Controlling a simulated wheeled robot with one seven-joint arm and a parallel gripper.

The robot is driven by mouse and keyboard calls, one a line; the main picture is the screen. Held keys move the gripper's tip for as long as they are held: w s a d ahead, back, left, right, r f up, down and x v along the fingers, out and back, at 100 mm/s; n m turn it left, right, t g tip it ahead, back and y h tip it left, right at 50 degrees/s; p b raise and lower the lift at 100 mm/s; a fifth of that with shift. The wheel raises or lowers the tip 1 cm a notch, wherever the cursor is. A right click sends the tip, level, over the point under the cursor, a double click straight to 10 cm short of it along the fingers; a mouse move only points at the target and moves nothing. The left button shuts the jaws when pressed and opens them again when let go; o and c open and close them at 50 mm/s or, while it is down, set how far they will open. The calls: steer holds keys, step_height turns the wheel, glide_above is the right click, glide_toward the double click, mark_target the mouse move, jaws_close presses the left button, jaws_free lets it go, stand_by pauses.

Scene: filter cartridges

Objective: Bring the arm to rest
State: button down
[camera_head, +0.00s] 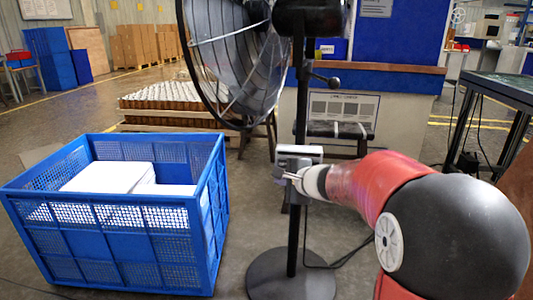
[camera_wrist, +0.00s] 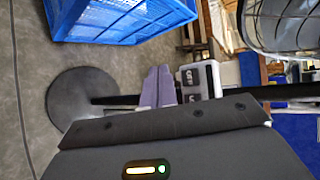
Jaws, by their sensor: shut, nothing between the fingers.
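My gripper (camera_head: 285,174) is shut and empty at the fan's pole in the head view. Its two fingers lie together in the wrist view (camera_wrist: 158,84). A grey switch box (camera_head: 299,152) on the pole is right beside the fingertips. In the wrist view the switch box (camera_wrist: 199,80) shows the letters OFF and sits just right of the fingers. I cannot tell whether the fingers touch it. My arm reaches in from the right of the head view, bent at a large dark joint.
A blue crate (camera_head: 110,270) with white blocks (camera_head: 106,177) stands at the left. The fan (camera_head: 235,60) stands on a round base (camera_head: 290,282). A pallet of brown and white cylinders (camera_head: 170,98) is behind. A dark table (camera_head: 500,88) is at the right. Floor between crate and fan base is clear.

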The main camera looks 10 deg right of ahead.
steer(key=s+a+r+n+g+p, duration=0.25)
steer(key=s+n, duration=0.25)
steer(key=s, duration=0.3)
steer(key=s+a+r+n+g+p, duration=0.1)
steer(key=s+a+r+n+g, duration=0.2)
steer(key=s, duration=0.6)
steer(key=s+d+f+n+h+p, duration=0.1)
steer(key=s+d+n+h, duration=0.1)
steer(key=s, duration=0.7)
steer(key=s+d+f+n+h+p, duration=0.1)
steer(key=s+d+n+h, duration=0.2)
steer(key=s+n, duration=0.3)
steer(key=s+g, duration=0.1)
steer(key=s, duration=0.1)
steer(key=shift+s+d+f+n+p, duration=0.15)
steer(key=shift+s+d+n+p, duration=0.15)
steer(key=shift+s+d+p, duration=0.1)
